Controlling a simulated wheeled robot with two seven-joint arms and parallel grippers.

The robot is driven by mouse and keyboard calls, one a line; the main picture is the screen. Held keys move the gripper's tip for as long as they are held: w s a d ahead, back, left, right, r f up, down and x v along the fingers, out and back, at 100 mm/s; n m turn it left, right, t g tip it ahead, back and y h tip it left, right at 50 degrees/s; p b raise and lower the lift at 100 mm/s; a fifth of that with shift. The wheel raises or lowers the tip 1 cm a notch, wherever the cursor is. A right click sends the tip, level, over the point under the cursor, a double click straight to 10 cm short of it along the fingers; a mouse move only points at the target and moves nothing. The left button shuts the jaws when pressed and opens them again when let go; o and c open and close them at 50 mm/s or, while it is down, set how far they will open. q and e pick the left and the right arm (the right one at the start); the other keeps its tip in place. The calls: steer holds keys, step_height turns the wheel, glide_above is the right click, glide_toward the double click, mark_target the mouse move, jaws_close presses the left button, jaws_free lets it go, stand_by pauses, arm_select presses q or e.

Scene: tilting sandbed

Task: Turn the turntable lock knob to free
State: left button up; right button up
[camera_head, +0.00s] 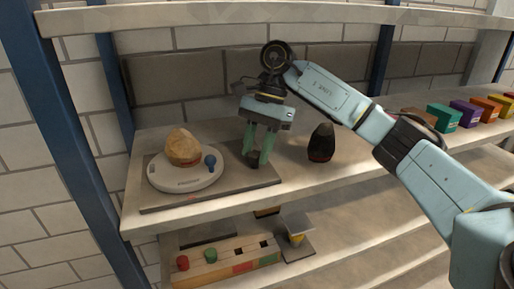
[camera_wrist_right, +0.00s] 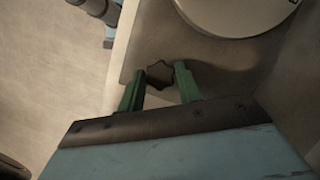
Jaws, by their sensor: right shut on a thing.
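The turntable is a round white disc (camera_head: 158,184) on a flat grey base plate (camera_head: 215,194) at the left of the shelf. A dark lobed lock knob (camera_wrist_right: 159,73) stands on the plate beside the disc. My right gripper (camera_wrist_right: 160,84) has its green fingers closed on either side of this knob. In the head view, the right gripper (camera_head: 258,158) points down at the plate's right part, and the knob is mostly hidden between the fingertips. The knob's lock marking cannot be read. My left gripper is not in view.
A tan rock (camera_head: 183,146) and a small blue-topped piece (camera_head: 210,162) are on the disc. A dark pointed stone (camera_head: 321,143) stands right of the gripper. Several coloured boxes (camera_head: 466,113) line the shelf's far right. A wooden block with pegs (camera_head: 225,263) is on the shelf below.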

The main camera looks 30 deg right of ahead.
steer(key=shift+n, duration=0.4)
steer(key=o, duration=1)
steer(key=shift+c, duration=0.2)
steer(key=b+v, duration=0.1)
steer(key=v, duration=0.1)
steer(key=shift+w+d+r, duration=0.1)
steer(key=shift+w+r, duration=0.1)
steer(key=shift+r, duration=0.15)
steer(key=w+d, duration=0.1)
steer(key=d, duration=0.2)
steer(key=w+d, duration=0.1)
steer(key=d, duration=0.2)
steer(key=w+d, duration=0.1)
steer(key=d, duration=0.2)
steer(key=shift+w+d+r, duration=0.1)
steer(key=shift+w+r, duration=0.15)
steer(key=shift+w, duration=0.05)
steer(key=shift+w+d+f+p, duration=0.1)
steer(key=shift+w+d+p, duration=0.1)
steer(key=shift+d, duration=0.3)
steer(key=shift+w+d+p, duration=0.2)
steer(key=shift+w+d, duration=0.05)
steer(key=shift+d, duration=0.3)
